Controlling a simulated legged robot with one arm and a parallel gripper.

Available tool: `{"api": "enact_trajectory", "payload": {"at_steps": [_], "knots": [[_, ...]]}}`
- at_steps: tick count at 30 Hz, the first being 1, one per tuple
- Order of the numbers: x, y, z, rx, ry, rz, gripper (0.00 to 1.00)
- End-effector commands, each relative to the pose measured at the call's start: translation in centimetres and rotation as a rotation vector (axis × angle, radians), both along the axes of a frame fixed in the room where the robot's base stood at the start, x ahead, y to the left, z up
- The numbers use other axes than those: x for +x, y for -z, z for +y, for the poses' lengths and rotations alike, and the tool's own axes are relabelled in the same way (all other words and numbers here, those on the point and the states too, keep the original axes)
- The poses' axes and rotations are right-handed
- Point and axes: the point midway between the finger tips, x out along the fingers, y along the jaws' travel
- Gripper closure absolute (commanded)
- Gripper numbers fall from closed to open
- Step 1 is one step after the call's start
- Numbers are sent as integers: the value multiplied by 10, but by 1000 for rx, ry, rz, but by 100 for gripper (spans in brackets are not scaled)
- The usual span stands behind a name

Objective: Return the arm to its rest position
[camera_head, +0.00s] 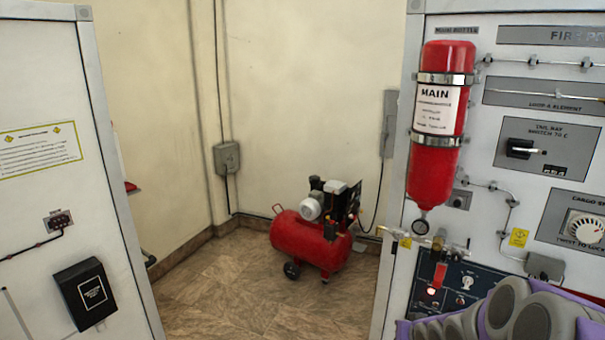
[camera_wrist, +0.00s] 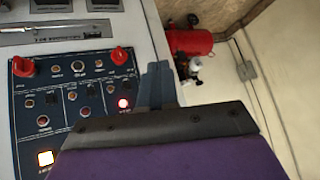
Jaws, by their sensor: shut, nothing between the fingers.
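My arm (camera_head: 530,315), purple with grey rounded parts, shows at the bottom right of the head view, in front of the lower part of the right-hand panel. My gripper's fingers are out of the head view. In the wrist view my gripper (camera_wrist: 157,84) is shut and empty, its dark fingers together above the purple wrist body. The fingers appear beside the right edge of a dark blue control panel (camera_wrist: 70,93). I cannot tell how far they are from it. The panel has red knobs, small buttons and a lit button at the lower left.
The right-hand cabinet carries a red MAIN bottle (camera_head: 436,130), a black-handled switch (camera_head: 520,149) and a round dial (camera_head: 586,226). A red compressor (camera_head: 312,240) stands on the tiled floor behind. A white cabinet (camera_head: 45,150) is at left. Floor (camera_head: 250,295) between the cabinets is clear.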

Motion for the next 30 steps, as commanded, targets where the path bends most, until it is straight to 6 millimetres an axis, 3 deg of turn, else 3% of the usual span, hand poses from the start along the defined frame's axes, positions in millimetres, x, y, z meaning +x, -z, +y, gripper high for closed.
{"api": "enact_trajectory", "payload": {"at_steps": [1,8,24,30], "knots": [[-13,-11,6,-28,-6,36,100],[-98,-35,31,-117,-22,273,100],[-339,-86,101,-117,-127,787,100],[-385,-94,116,-86,-168,876,100]]}}
